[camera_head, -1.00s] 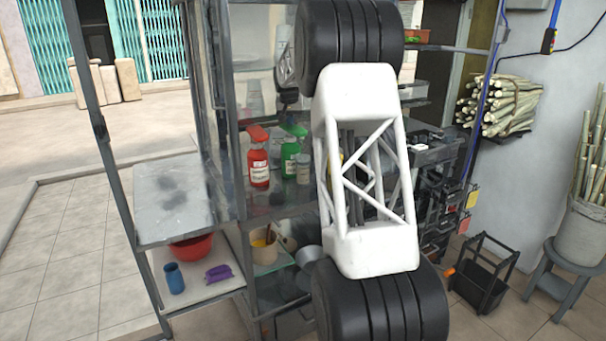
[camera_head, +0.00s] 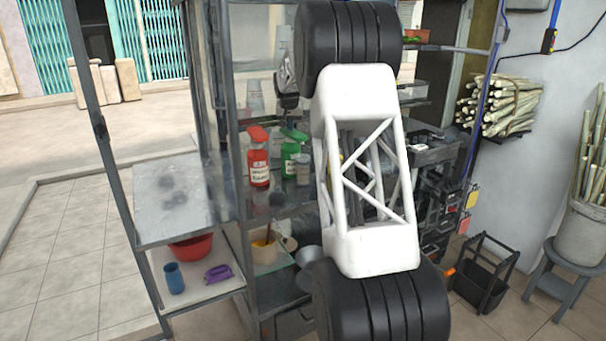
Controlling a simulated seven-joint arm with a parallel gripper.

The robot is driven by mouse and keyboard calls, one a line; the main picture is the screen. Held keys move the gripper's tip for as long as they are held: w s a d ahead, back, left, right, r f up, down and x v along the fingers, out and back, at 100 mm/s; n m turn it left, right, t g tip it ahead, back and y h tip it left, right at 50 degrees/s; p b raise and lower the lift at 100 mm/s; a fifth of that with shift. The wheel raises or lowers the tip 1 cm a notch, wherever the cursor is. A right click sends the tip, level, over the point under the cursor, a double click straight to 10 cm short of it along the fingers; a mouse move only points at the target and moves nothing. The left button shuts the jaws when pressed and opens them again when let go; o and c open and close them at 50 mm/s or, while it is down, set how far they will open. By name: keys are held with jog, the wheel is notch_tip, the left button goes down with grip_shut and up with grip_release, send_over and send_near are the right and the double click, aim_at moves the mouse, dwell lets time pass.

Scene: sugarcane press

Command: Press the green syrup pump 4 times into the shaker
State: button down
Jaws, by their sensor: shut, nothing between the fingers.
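The green syrup pump bottle (camera_head: 290,154) stands on the middle shelf, with a white label and a green pump head on top. A small grey cup (camera_head: 303,169), which looks like the shaker, stands close at its right, below the pump head's side. My gripper (camera_head: 287,102) is dark and small in view, above the green pump head and apart from it. It is shut and empty. My large white arm link and black wheel-like joints hide the shelf to the right of the cup.
A red pump bottle (camera_head: 258,163) stands just left of the green one. The metal side counter (camera_head: 180,215) is bare. Below are a red bowl (camera_head: 191,247), a blue cup (camera_head: 174,278), a purple item (camera_head: 217,273) and a beige pot (camera_head: 264,252). Cabinet posts stand close by.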

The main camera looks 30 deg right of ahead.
jog(key=shift+r, duration=2.15)
jog(key=shift+f, duration=2.1)
jog(key=shift+r, duration=2.1)
